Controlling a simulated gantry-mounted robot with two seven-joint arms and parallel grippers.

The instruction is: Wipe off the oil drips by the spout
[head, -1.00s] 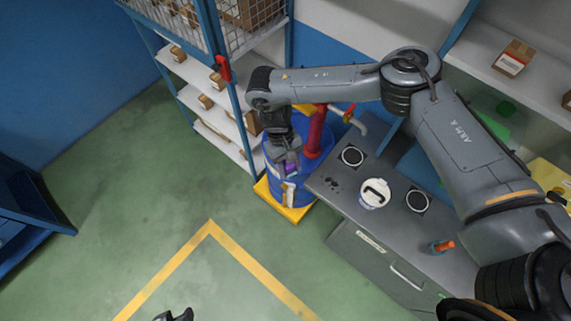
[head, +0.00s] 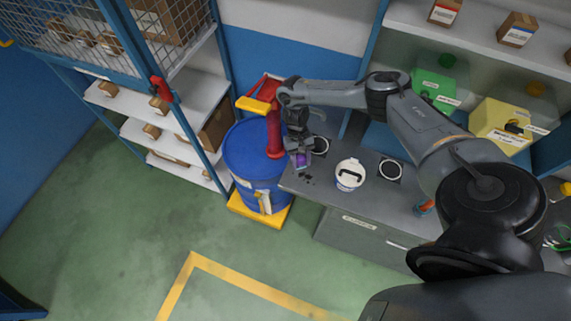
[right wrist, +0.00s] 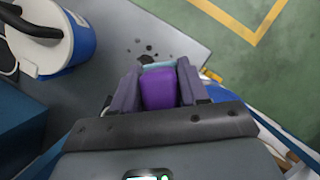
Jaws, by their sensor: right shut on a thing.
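My right gripper (head: 301,160) is shut on a purple block with a teal edge (right wrist: 159,88), which looks like a sponge or pad. It is over the left end of the grey bench top (head: 325,188). Dark oil drips (head: 307,179) lie on the bench close to the gripper. In the right wrist view the drips (right wrist: 147,48) show just beyond the held block; I cannot tell whether the block touches the bench. A red pump (head: 275,132) stands on the blue drum (head: 245,160). Its spout is hidden behind my right arm. My left gripper is out of view.
A white tub with a black handle (head: 350,174) stands on the bench, near a round black-rimmed disc (head: 390,169). An orange-topped item (head: 425,208) lies farther right. The drum sits on a yellow base (head: 272,216). Shelves (head: 180,125) stand at left. The front floor is open.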

